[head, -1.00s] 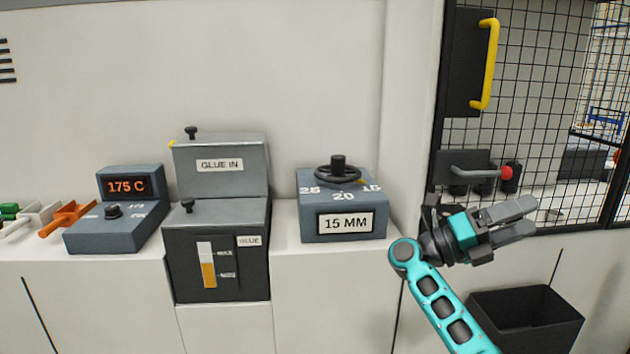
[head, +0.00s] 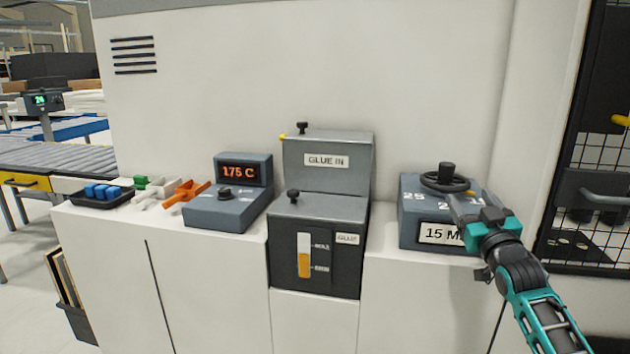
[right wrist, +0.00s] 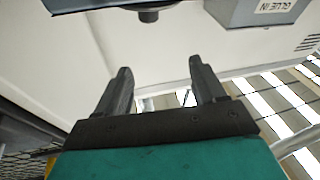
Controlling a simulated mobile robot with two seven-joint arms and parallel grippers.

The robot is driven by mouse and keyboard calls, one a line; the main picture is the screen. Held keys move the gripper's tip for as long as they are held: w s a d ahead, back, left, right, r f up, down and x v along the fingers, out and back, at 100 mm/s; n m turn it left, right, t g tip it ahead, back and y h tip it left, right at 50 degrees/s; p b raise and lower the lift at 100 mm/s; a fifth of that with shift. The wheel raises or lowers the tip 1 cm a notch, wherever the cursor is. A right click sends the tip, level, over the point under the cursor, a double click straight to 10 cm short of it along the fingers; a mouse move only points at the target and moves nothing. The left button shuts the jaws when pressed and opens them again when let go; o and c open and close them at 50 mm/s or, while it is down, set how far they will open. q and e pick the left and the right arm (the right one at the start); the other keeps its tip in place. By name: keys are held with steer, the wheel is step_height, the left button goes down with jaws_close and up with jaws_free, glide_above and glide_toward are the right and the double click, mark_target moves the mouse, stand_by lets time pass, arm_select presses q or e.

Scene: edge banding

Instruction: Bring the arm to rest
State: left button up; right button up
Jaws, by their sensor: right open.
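My right gripper (head: 464,208) is at the right in the head view, in front of the blue-grey thickness box (head: 410,226) with the black handwheel (head: 445,179) and the label partly reading 15 MM. The gripper hides part of the box's label and dial. In the right wrist view its two dark fingers (right wrist: 160,88) stand apart with nothing between them. Whether it touches the box is not clear. My left gripper is not in view.
The glue unit (head: 330,165) stands left of the thickness box, then the 175 C control box (head: 232,207). Orange and green-white clamps (head: 185,192) and a black tray (head: 100,199) with blue blocks lie farther left. A mesh door (head: 600,240) is at the right.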

step_height(320, 180, down, 7)
steer(key=d+g+h, duration=0.2)
steer(key=g, duration=0.1)
steer(key=s+a+f+g+y, duration=0.1)
steer(key=s+a+f, duration=0.25)
steer(key=f, duration=0.25)
steer(key=s+a+f+n+g+y, duration=0.1)
steer(key=s+a+f, duration=0.1)
steer(key=s+f, duration=0.3)
steer(key=s+a+f+g+y, duration=0.1)
steer(key=s+a+f, duration=0.25)
steer(key=f, duration=0.25)
steer(key=s+a+f+g, duration=0.2)
steer(key=s+a+f, duration=0.2)
steer(key=s, duration=0.8)
steer(key=s+a+f+g+y, duration=0.1)
steer(key=s+a+f, duration=0.3)
steer(key=s, duration=0.9)
step_height(320, 180, down, 3)
steer(key=shift+r+m+g, duration=0.1)
steer(key=shift+m+g, duration=0.2)
steer(key=shift+g, duration=0.3)
